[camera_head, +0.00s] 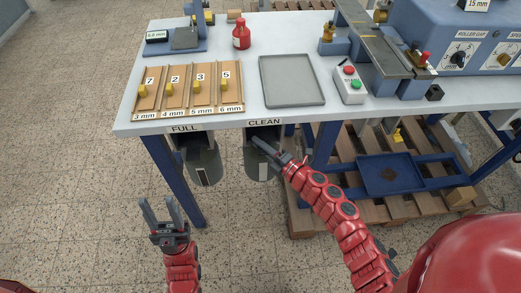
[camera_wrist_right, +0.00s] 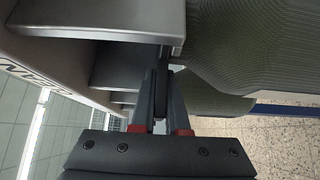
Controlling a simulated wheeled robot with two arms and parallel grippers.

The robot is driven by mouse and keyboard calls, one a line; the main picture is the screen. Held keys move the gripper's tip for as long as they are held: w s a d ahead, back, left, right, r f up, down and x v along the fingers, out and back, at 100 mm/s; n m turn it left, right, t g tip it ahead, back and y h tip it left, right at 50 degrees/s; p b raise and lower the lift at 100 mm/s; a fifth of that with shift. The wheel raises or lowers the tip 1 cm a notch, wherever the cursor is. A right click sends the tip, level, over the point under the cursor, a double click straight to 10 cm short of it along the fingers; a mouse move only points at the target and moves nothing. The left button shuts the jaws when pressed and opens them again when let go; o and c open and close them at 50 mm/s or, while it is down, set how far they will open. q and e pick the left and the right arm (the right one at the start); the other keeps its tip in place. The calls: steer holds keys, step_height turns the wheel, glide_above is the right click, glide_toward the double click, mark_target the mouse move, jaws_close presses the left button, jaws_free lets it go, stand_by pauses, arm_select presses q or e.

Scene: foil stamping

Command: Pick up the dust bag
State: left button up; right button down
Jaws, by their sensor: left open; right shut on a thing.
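Two dark grey-green dust bags hang below the table's front edge, one (camera_head: 205,168) under the FULL label and one (camera_head: 255,165) under the CLEAN label. My right gripper (camera_head: 266,147) reaches the top of the bag under CLEAN. In the right wrist view its fingers (camera_wrist_right: 162,78) are shut on a thin dark part beside the ribbed bag (camera_wrist_right: 245,45), just below a grey metal bracket (camera_wrist_right: 105,20). The fingers partly hide what they grip. My left gripper (camera_head: 157,207) is open and empty, above the floor to the left of the bags.
The white table (camera_head: 300,120) carries a grey tray (camera_head: 291,80), a red bottle (camera_head: 241,36), a rack of numbered blocks (camera_head: 188,90) and a button box (camera_head: 349,84). A blue table leg (camera_head: 170,175) stands left of the bags. A wooden pallet (camera_head: 305,215) lies below right.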

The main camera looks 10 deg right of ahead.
steer(key=shift+r, duration=0.25)
steer(key=s+r+b, duration=0.1)
steer(key=s, duration=1.7)
steer(key=shift+a+b, duration=0.3)
steer(key=shift+r, duration=0.2)
